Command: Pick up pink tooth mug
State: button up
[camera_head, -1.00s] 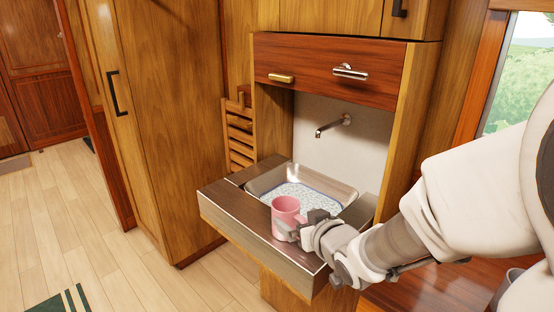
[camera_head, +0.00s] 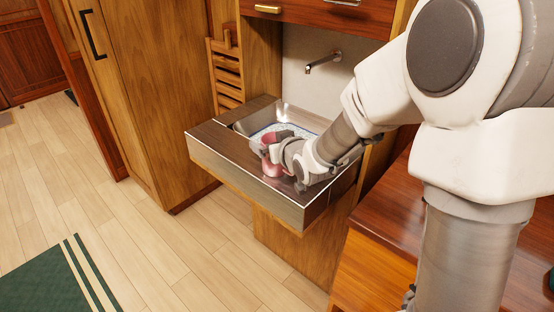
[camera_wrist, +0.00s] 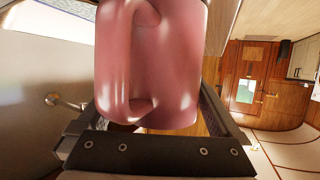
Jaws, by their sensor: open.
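The pink tooth mug (camera_head: 270,168) stands on the front ledge of the pull-out washbasin (camera_head: 222,150). My gripper (camera_head: 277,152) is at the mug and hides much of it in the head view. In the wrist view the mug (camera_wrist: 172,65) fills the middle, with its handle facing the camera. The open fingers of my gripper (camera_wrist: 155,112) lie on either side of the mug. I cannot tell whether either finger touches it.
A tap (camera_head: 322,62) sticks out of the wall above the basin. A tall wooden cabinet (camera_head: 140,90) stands left of it and a wooden surface (camera_head: 385,235) lies at the right. Open floor (camera_head: 130,235) with a green striped mat (camera_head: 45,280) is at the lower left.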

jog(key=c, duration=1.5)
jog(key=shift+r, duration=0.1)
